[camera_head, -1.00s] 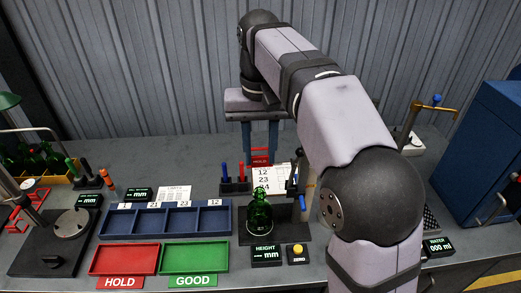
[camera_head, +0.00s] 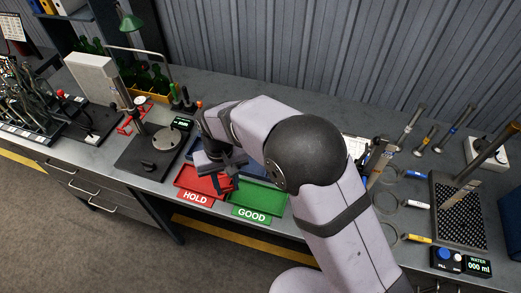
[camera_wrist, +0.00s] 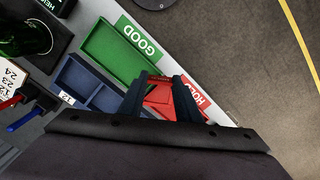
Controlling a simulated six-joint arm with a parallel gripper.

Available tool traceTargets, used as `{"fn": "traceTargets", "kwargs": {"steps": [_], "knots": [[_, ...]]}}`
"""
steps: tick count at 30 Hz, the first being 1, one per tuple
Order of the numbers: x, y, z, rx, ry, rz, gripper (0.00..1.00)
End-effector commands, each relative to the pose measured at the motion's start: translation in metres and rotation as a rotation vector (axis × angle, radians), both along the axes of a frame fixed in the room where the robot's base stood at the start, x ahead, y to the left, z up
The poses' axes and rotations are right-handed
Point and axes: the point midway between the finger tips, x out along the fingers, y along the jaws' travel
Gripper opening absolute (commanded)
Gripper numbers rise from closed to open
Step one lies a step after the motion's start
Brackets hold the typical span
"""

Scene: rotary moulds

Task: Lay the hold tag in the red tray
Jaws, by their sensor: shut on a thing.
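My gripper (camera_head: 229,168) is over the right part of the red tray (camera_head: 188,182), which has a white-on-red HOLD label at its front. In the wrist view my gripper (camera_wrist: 162,82) is shut on the red hold tag (camera_wrist: 160,97), seen between its two dark fingers. The tag is red against the red tray, so its outline is hard to make out. I cannot tell whether the tag touches the tray floor. My arm and gripper hide part of the tray.
The green tray (camera_head: 262,196), labelled GOOD, is right beside the red one. The blue compartment tray (camera_wrist: 75,78) lies behind them. A dark stand with a round plate (camera_head: 166,139) is to the left. The bench's front edge is close to the trays.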

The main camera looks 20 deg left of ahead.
Motion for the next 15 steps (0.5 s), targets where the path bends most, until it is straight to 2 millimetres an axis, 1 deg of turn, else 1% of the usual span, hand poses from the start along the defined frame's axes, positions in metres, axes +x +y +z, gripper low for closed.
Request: {"fn": "traceTargets", "kwargs": {"steps": [1,3,5,6,9,15], "knots": [[-0.009,0.013,-0.012,-0.007,0.005,0.009,0.09],[-0.014,0.028,-0.029,-0.007,0.007,-0.004,0.09],[-0.014,0.041,-0.042,-0.007,0.008,-0.035,0.09],[-0.011,0.049,-0.049,-0.006,0.009,-0.065,0.09],[-0.001,0.066,-0.052,-0.005,0.011,-0.135,0.09],[0.014,0.094,-0.037,-0.007,0.018,-0.242,0.09]]}}
